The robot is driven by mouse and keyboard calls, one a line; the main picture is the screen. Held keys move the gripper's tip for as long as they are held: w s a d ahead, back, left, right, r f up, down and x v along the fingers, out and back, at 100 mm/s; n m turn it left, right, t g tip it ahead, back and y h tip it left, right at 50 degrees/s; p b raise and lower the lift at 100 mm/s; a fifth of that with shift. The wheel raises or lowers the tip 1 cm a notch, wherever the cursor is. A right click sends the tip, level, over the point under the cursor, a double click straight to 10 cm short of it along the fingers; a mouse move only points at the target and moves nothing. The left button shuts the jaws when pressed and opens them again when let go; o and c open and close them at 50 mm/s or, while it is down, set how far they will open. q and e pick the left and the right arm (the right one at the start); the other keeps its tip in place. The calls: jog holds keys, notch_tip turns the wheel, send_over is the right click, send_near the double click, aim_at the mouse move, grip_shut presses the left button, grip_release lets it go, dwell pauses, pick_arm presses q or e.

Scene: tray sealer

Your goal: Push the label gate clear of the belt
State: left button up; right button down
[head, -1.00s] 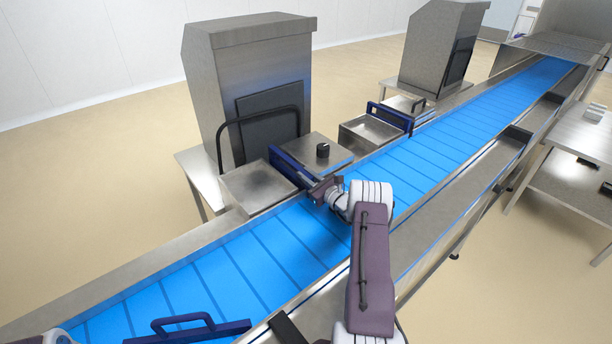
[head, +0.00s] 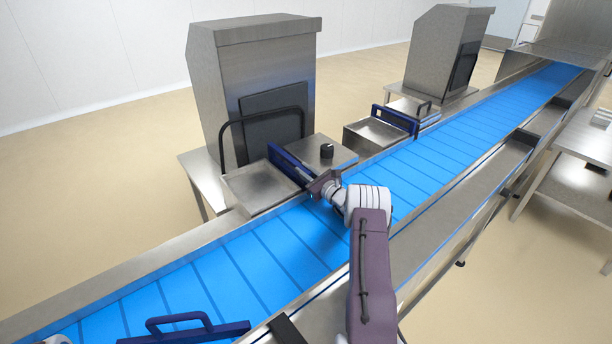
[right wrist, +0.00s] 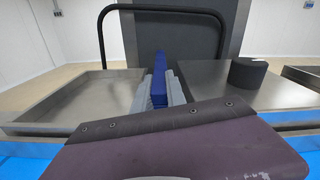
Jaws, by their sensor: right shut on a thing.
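A dark blue gate (head: 285,163) stands at the nearer sealing station, beside the blue belt (head: 255,262). My right gripper (head: 318,184) reaches across the belt and is shut on the near end of this gate. In the right wrist view the blue gate (right wrist: 159,78) runs straight away from me between the grey fingers; its handle is hidden.
The near sealer (head: 255,75) has a black hoop bar (head: 262,117), a steel tray (head: 258,188) and a black knob (head: 326,151). A third blue gate (head: 395,117) stands at the farther sealer (head: 447,50). A steel side table (head: 585,140) is at the right.

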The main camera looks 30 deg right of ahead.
jog(key=c, duration=1.4)
grip_release()
jog(key=shift+w+d+r, duration=0.1)
jog(key=shift+r, duration=0.1)
jog(key=shift+w+f, duration=0.15)
jog(key=s, duration=0.6)
jog(key=s+b, duration=0.1)
jog(key=s, duration=0.2)
jog(key=shift+d, duration=0.4)
